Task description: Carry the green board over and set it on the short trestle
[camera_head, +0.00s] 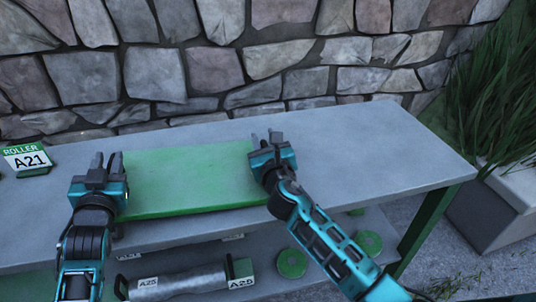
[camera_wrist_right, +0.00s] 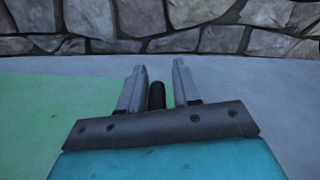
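The green board (camera_head: 188,177) lies flat on the grey tabletop (camera_head: 380,150), between my two grippers. My left gripper (camera_head: 107,160) is at the board's left edge, with its fingers apart. My right gripper (camera_head: 266,140) is at the board's right edge, pointing toward the wall, also with its fingers apart. In the right wrist view, the right gripper (camera_wrist_right: 160,75) shows a gap between its fingertips, and the board (camera_wrist_right: 55,115) lies to its left. Whether either gripper touches the board cannot be told. I cannot make out a short trestle.
An A21 "ROLLER" sign (camera_head: 27,160) stands at the table's left. A lower shelf holds a grey roller (camera_head: 185,282) with A25 labels and green discs (camera_head: 292,263). A stone wall (camera_head: 220,70) runs behind; a planter (camera_head: 500,205) stands right. The tabletop's right part is clear.

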